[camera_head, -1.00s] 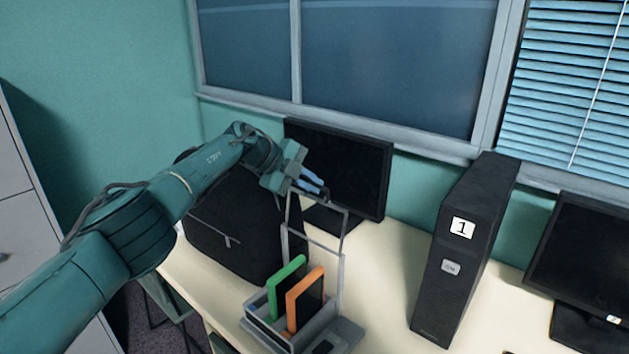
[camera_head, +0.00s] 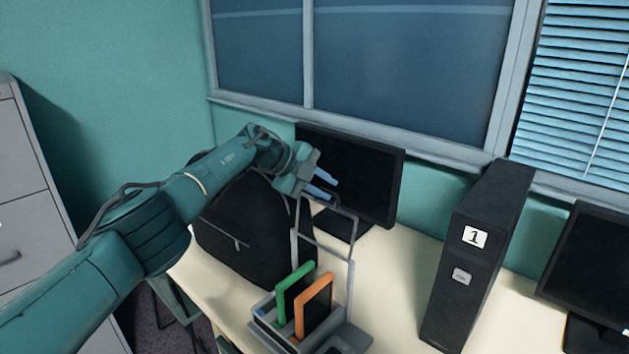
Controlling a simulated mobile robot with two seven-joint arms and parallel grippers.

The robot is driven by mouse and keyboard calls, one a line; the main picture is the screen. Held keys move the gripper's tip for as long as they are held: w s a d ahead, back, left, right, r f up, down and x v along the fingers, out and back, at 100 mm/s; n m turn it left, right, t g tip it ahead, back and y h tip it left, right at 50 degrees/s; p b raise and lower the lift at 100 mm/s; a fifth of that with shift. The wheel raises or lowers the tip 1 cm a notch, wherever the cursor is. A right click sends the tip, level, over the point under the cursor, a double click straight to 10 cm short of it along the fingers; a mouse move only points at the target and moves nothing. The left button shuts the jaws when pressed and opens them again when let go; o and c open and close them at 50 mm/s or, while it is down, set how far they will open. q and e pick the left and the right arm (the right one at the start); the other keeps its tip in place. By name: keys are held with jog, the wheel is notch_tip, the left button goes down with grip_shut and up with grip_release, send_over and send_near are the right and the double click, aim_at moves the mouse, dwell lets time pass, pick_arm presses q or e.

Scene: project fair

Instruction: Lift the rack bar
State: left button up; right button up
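The rack (camera_head: 268,332) stands on the desk and holds a green-edged tablet (camera_head: 293,290) and an orange-edged tablet (camera_head: 315,308) upright. Its grey rack bar (camera_head: 351,262) is an upright frame rising behind the tablets, with its top just below and beside my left gripper. My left gripper (camera_head: 330,192) has its pale blue fingers apart, with a gap between them, at the upper left end of the bar. I cannot tell whether a finger touches the bar. Nothing shows between the fingers. My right gripper is out of view.
A black bag (camera_head: 240,235) stands just behind and left of the rack, under my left arm. A monitor (camera_head: 362,176) is behind the gripper. A black tower marked 1 (camera_head: 474,262) and another monitor (camera_head: 592,265) stand right. Desk space (camera_head: 400,270) between rack and tower is clear.

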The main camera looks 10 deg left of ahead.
pick_arm(q)
jog(key=shift+a+r, duration=0.1)
jog(key=shift+r, duration=0.35)
jog(key=b+v, duration=0.1)
jog(key=v, duration=1.1)
jog(key=shift+s+a, duration=0.15)
jog(key=shift+a, duration=0.15)
